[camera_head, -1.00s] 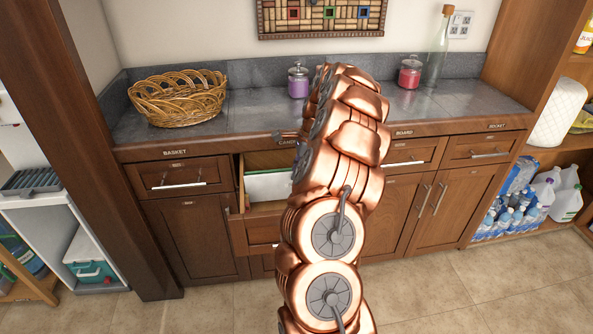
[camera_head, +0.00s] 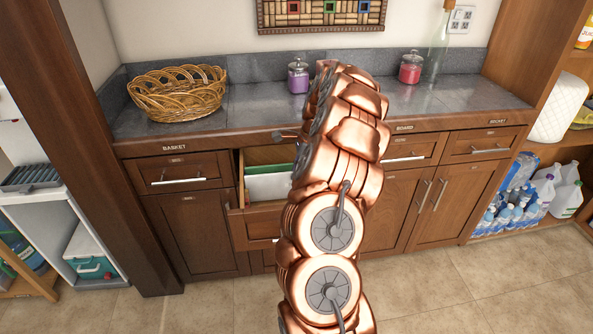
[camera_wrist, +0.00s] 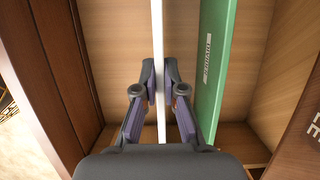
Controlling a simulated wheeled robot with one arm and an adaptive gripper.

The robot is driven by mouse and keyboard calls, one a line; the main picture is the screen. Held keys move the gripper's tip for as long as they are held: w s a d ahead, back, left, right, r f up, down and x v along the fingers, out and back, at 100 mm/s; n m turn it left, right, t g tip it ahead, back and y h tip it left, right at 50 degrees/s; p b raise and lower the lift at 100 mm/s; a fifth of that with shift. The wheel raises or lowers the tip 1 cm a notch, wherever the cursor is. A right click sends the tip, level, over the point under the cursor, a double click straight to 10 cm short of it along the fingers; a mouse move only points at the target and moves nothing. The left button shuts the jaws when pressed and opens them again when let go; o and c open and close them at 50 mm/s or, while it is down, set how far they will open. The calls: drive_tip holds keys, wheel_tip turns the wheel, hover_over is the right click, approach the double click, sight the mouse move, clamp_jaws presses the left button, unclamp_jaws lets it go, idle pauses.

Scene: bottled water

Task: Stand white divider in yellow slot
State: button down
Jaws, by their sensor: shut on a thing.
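The white divider (camera_wrist: 157,28) is a thin upright panel, seen edge-on in the wrist view. My gripper (camera_wrist: 161,80) is shut on it, one finger on each side. The divider is over or inside the open wooden drawer (camera_wrist: 115,50); I cannot tell whether its lower edge touches the bottom. A green divider (camera_wrist: 213,55) with a printed label stands to its right, apart from it. In the head view the white divider (camera_head: 272,188) shows in front of the green one (camera_head: 270,169), and my arm hides the gripper. I cannot make out a yellow slot.
The drawer's front panel (camera_head: 252,228) sticks out below the counter (camera_head: 250,105). A wicker basket (camera_head: 178,92), a purple jar (camera_head: 298,76), a red jar (camera_head: 411,68) and a bottle (camera_head: 438,50) stand on the counter.

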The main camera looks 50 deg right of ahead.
drive_tip(key=shift+f, duration=1.1)
drive_tip(key=c, duration=1.2)
unclamp_jaws()
drive_tip(key=v, duration=1.2)
